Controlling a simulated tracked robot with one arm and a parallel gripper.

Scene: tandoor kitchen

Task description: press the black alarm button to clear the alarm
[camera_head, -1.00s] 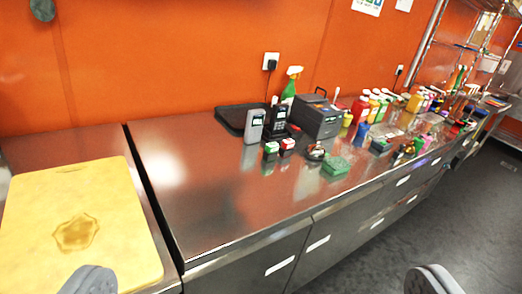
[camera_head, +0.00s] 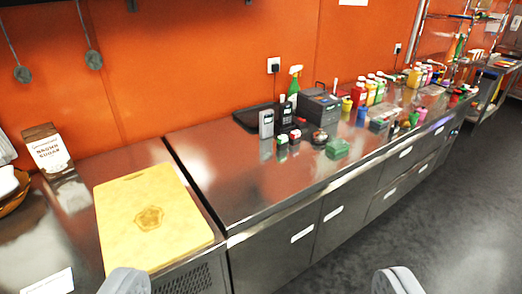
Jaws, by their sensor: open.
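My gripper (camera_head: 261,282) is open and empty. Its two grey fingertips show far apart at the bottom edge, in front of the steel counter (camera_head: 225,180). Several small devices stand in a cluster on the counter, well beyond my gripper. They include a small dark box with a green and white face (camera_head: 282,141), a similar box with a red face (camera_head: 295,136) and a low dark round object (camera_head: 319,138). I cannot tell at this size which of them, if any, is the black alarm button. Nothing touches my fingertips.
A grey handheld device (camera_head: 266,124), a black phone-like device (camera_head: 286,113), a dark grey box (camera_head: 320,109) and a green block (camera_head: 338,148) crowd the cluster. A yellow cutting board (camera_head: 180,205) lies left.

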